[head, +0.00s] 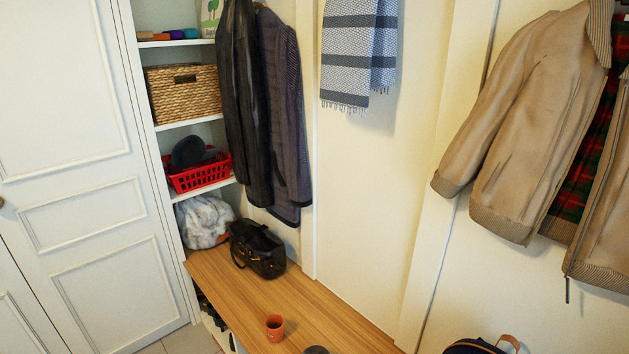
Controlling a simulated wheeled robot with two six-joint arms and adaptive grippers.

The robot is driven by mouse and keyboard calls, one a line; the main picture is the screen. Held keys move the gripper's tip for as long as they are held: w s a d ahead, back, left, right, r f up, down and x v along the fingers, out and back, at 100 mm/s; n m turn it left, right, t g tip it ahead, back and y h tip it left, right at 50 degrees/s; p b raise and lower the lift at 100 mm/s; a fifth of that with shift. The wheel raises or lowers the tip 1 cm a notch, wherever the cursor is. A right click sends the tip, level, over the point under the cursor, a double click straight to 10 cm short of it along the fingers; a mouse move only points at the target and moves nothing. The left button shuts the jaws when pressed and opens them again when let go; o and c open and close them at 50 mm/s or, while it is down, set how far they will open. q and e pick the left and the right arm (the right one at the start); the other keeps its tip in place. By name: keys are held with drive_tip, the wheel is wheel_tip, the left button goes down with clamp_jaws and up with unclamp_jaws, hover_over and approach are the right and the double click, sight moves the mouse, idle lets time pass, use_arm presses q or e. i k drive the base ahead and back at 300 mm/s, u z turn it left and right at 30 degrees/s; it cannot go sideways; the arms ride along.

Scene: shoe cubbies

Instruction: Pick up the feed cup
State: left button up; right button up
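A small orange-brown cup (274,328), which looks like the feed cup, stands upright on the wooden bench (262,295) near the bottom of the head view. Its opening faces up and looks dark inside. Nothing is touching it. Neither of my grippers shows in the head view, so their distance to the cup cannot be seen.
A dark rounded object (316,350), cut off by the bottom edge, lies right of the cup. A black handbag (257,249) sits at the bench's far end. Shelves with a wicker basket (183,92) and red basket (200,174) stand behind. Coats hang on the walls.

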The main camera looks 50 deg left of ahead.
sight(274, 335)
drive_tip(key=u, duration=2.15)
drive_tip(key=k, duration=0.9)
drive_tip(key=u, duration=0.8)
drive_tip(key=i, duration=1.15)
drive_tip(key=z, duration=0.4)
